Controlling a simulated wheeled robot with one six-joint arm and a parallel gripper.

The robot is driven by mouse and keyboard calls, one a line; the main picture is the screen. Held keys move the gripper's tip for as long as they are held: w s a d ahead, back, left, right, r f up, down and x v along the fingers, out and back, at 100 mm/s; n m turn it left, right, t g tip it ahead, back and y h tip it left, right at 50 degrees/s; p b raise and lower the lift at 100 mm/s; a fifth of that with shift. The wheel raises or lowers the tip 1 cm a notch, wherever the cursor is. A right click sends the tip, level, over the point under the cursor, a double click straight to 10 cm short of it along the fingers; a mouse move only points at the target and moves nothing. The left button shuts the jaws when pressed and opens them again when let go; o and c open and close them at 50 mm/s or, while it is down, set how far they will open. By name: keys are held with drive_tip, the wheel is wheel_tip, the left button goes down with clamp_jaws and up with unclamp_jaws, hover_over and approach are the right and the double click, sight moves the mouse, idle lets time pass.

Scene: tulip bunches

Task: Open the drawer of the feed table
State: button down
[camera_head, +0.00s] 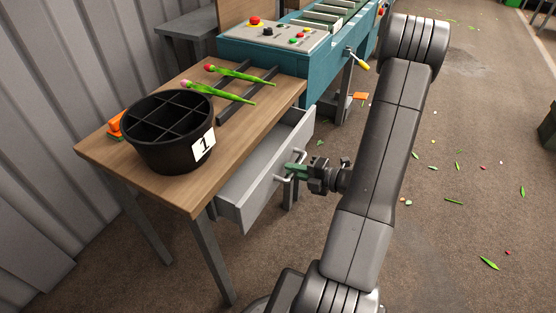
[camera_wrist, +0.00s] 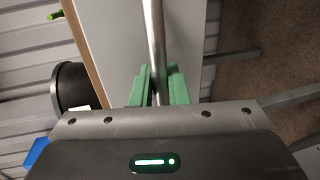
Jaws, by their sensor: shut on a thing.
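The feed table (camera_head: 245,130) has a wooden top and grey legs. Its grey drawer (camera_head: 262,170) is pulled partway out on the right side, and part of its inside shows. The drawer has a metal bar handle (camera_head: 283,179) on its front. My gripper (camera_head: 291,171) is at the handle, with its green fingers on either side of the bar. In the wrist view the green fingers (camera_wrist: 158,88) are shut on the handle bar (camera_wrist: 154,45), in front of the grey drawer front (camera_wrist: 110,40).
A black divided bucket (camera_head: 168,150) labelled 1 stands on the table, with two tulips (camera_head: 228,83) on dark rails behind it. An orange object (camera_head: 115,124) is beside the bucket. A teal machine (camera_head: 275,55) adjoins the table's far end. The floor at right has scattered leaves.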

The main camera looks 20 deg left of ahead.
drive_tip(key=f+p+v, duration=0.2)
drive_tip(key=v, duration=0.8)
drive_tip(key=d+f+p+v, duration=0.1)
drive_tip(key=f+p+v, duration=0.1)
drive_tip(key=v, duration=0.8)
drive_tip(key=shift+s+p, duration=0.2)
drive_tip(key=shift+p, duration=0.55)
drive_tip(key=shift+d+f, duration=0.1)
drive_tip(key=shift+d, duration=0.05)
drive_tip(key=c, duration=1.5)
unclamp_jaws()
drive_tip(key=v, duration=1.3)
drive_tip(key=shift+d+p, duration=0.3)
drive_tip(key=shift+d, duration=0.1)
drive_tip(key=shift+s, duration=0.1)
